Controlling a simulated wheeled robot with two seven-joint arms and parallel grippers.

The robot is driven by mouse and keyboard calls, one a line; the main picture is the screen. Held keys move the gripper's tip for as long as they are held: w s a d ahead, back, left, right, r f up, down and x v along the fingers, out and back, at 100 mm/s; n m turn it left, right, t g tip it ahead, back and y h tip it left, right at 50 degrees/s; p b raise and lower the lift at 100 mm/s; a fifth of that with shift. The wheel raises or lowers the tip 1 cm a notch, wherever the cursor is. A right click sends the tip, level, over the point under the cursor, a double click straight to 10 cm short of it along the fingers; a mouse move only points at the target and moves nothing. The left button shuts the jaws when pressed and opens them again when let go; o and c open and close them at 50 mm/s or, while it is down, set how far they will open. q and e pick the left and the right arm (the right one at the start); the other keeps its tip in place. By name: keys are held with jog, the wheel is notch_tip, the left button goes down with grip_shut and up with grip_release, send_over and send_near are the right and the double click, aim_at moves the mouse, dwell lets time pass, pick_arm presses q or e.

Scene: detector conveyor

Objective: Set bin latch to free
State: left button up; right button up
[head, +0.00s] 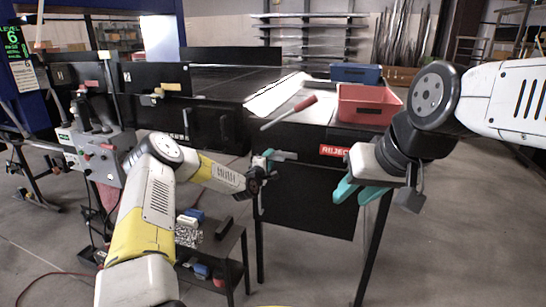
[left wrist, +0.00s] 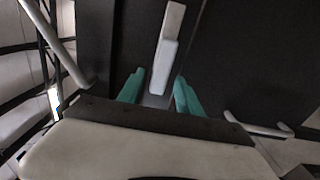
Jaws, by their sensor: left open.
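My left gripper (head: 267,161) is at the upper left of the dark panel under the red-labelled reject bin stand. In the left wrist view the left gripper (left wrist: 160,84) is open, with its teal fingers apart. A pale grey bar (left wrist: 168,50), seemingly the latch handle, runs between and beyond the fingers against a dark surface. I cannot tell whether the fingers touch it, and no latch setting is readable. My right gripper (head: 358,190) hangs to the right, in front of the stand, with its teal fingers apart and nothing between them.
A red bin (head: 368,104) and a blue bin (head: 356,73) stand on top. A red-gripped lever (head: 290,112) slants above my left gripper. A control box (head: 92,152) is at left, and a low cart (head: 222,245) stands below my left arm. The floor at right is clear.

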pick_arm(q)
jog(key=shift+v, duration=1.4)
jog(key=s+d+r+m+g, duration=0.2)
jog(key=s+r+m+g, duration=0.2)
jog(key=s+r+m, duration=0.5)
jog(key=s+a+r+m+g+y, duration=0.2)
jog(key=s+a+r+m+g, duration=0.15)
jog(key=s+r, duration=0.6)
jog(key=s+a+m+g, duration=0.1)
jog(key=s+a, duration=0.2)
jog(key=s, duration=0.8)
jog(key=s+a+r+g+y, duration=0.1)
jog(key=s+a, duration=0.2)
jog(key=s, duration=0.9)
jog(key=s+a+r+m+g, duration=0.1)
jog(key=s+a, duration=0.1)
jog(key=s, duration=1)
jog(key=shift+a+r+m, duration=0.25)
jog(key=shift+a+m, duration=0.1)
jog(key=shift+a, duration=0.05)
jog(key=shift+w+g, duration=0.1)
jog(key=shift+g, duration=0.15)
